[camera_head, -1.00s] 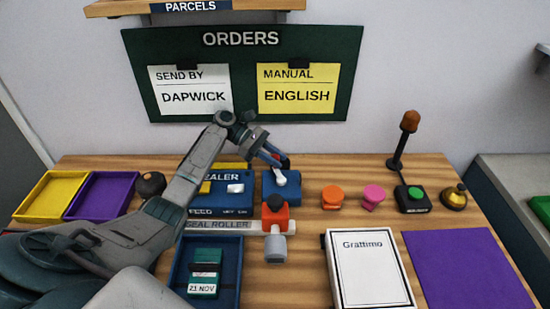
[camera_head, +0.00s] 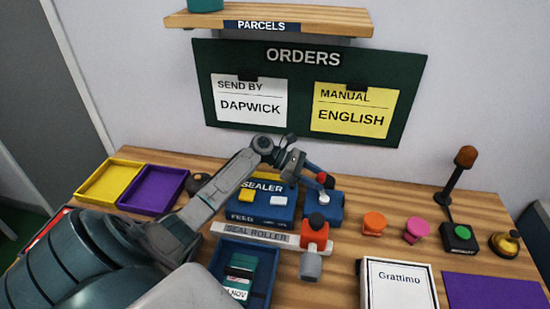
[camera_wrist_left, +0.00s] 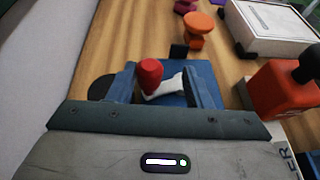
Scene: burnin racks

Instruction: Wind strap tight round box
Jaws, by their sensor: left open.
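A white box labelled Grattimo (camera_head: 400,285) lies at the lower right; it also shows in the left wrist view (camera_wrist_left: 275,25). I cannot make out a strap around it. A blue block (camera_head: 330,208) behind the orange-red clamp carries a white crank with a red knob, seen clearly in the left wrist view as the white crank (camera_wrist_left: 170,86) and red knob (camera_wrist_left: 149,74). My left gripper (camera_head: 316,172) is open above the blue block. In the left wrist view its fingers (camera_wrist_left: 163,85) stand either side of the knob; contact cannot be told. My right gripper is out of view.
The blue sealer (camera_head: 262,210) and orange-red clamp (camera_head: 315,236) stand close by. Orange (camera_head: 374,224) and pink (camera_head: 416,230) knobs, a green button (camera_head: 461,233) and a bell (camera_head: 505,244) are right. Yellow (camera_head: 110,181) and purple trays (camera_head: 153,189) are left.

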